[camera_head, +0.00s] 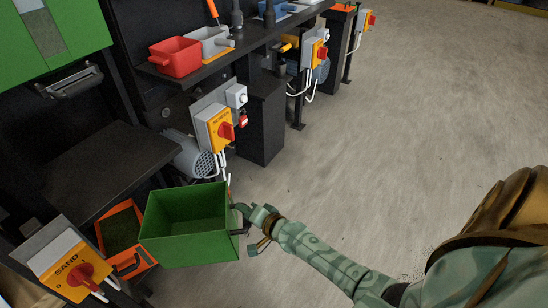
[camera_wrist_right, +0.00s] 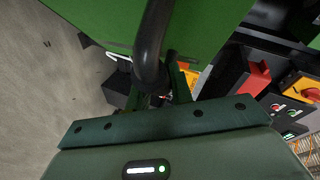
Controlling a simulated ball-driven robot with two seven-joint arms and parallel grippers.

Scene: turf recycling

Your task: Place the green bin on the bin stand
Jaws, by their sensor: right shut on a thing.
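The green bin (camera_head: 195,248) is open-topped and looks empty, and it is roughly upright at the lower left of the head view. My right gripper (camera_head: 241,212) is at its right side, shut on its dark handle (camera_wrist_right: 152,40). In the right wrist view the bin's green wall (camera_wrist_right: 210,25) fills the top, with the gripper (camera_wrist_right: 165,85) around the handle. An orange-rimmed tray (camera_head: 144,262) with dark green contents is just left of and partly behind the bin. I cannot tell for certain which part is the bin stand. My left gripper is not in view.
A yellow switch box marked SAND (camera_head: 66,272) stands left of the tray. Another yellow switch box (camera_head: 213,128) and a grey motor (camera_head: 186,158) are behind the bin. A red bin (camera_head: 175,57) and a grey bin (camera_head: 210,43) sit on the bench. Concrete floor (camera_head: 400,120) is open at right.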

